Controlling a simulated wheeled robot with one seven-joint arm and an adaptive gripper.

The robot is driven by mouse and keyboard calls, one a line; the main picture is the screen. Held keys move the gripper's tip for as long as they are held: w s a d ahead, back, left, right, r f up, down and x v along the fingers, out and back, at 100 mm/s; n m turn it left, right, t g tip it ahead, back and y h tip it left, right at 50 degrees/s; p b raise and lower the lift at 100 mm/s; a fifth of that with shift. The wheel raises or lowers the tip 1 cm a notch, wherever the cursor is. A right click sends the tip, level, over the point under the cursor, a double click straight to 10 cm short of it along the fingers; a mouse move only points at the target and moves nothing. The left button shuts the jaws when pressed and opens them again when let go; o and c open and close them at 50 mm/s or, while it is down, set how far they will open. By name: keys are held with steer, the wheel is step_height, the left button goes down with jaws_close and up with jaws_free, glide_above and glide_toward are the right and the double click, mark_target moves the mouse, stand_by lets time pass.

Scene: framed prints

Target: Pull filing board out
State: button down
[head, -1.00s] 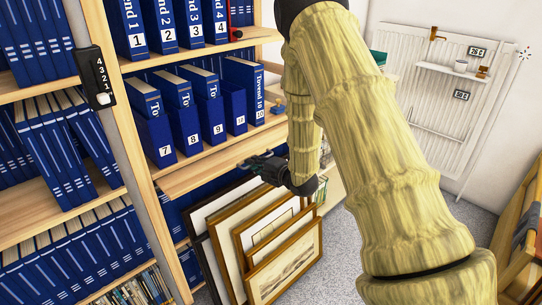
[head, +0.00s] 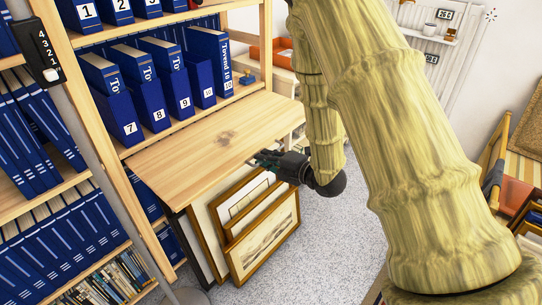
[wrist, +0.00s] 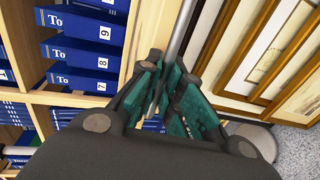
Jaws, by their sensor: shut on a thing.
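The filing board (head: 215,135) is a flat, light wooden panel. In the head view it sticks well out from the bookcase, below the row of blue binders and above the framed prints. My gripper (head: 262,158) is at its front edge, toward the right end, and is shut on it. In the wrist view the fingers (wrist: 165,90) have green pads and close together beside a pale wooden strip (wrist: 148,40). The fingers hide the exact contact.
Framed prints (head: 262,240) lean under the board, close below my gripper. Blue binders (head: 172,85) stand on the shelf above it. Grey floor (head: 335,240) is open to the right of the prints.

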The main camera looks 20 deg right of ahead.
steer(key=c, duration=1.6)
jaws_free()
steer(key=shift+a, duration=0.1)
steer(key=shift+o, duration=0.2)
steer(key=v, duration=1.2)
steer(key=shift+f, duration=0.1)
